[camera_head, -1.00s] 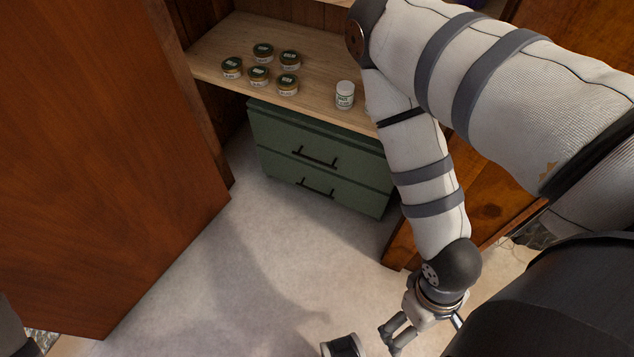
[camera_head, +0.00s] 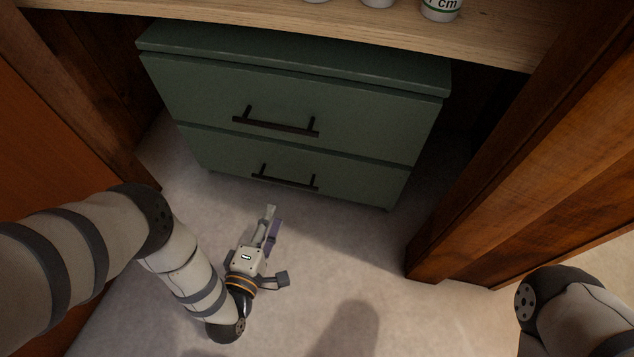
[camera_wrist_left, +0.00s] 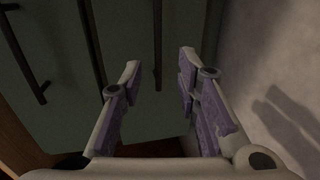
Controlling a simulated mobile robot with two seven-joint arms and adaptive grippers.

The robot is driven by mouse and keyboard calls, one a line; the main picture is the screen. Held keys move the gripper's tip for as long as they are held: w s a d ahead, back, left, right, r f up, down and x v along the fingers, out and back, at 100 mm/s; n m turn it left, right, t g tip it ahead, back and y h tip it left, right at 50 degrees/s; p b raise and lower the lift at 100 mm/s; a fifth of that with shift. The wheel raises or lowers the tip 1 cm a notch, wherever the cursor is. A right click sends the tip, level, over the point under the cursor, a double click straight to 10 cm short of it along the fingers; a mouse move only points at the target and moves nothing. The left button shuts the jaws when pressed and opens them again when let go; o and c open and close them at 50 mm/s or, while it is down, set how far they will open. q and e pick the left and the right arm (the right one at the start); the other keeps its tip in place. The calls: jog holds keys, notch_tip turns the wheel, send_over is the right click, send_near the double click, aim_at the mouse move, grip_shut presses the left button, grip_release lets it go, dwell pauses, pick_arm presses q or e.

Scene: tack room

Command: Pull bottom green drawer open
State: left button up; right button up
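A dark green two-drawer cabinet (camera_head: 300,75) stands under the wooden shelf. Its bottom drawer (camera_head: 350,172) looks shut, with a black bar handle (camera_head: 285,180) on its front. My left gripper (camera_head: 271,215) is low over the floor in front of the bottom drawer, pointing at the cabinet. It is open and empty. In the left wrist view, the purple-padded fingers of the left gripper (camera_wrist_left: 162,82) are spread, and the bottom handle (camera_wrist_left: 157,40) lines up with the gap between them. The head view shows the fingertips short of the handle. My right gripper is out of view.
The top drawer (camera_head: 220,92) is also shut and has its own handle (camera_head: 275,124). A wooden panel (camera_head: 530,150) stands right of the cabinet and a brown door panel (camera_head: 40,150) is at the left. White jars stand on the shelf (camera_head: 250,20). The floor (camera_head: 330,255) in front is clear.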

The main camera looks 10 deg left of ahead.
aim_at(285, 181)
pick_arm(q)
jog(key=b+x, duration=0.5)
jog(key=x, duration=0.7)
jog(key=shift+a+r, duration=0.1)
jog(key=shift+r, duration=0.1)
jog(key=shift+c, duration=0.6)
grip_shut()
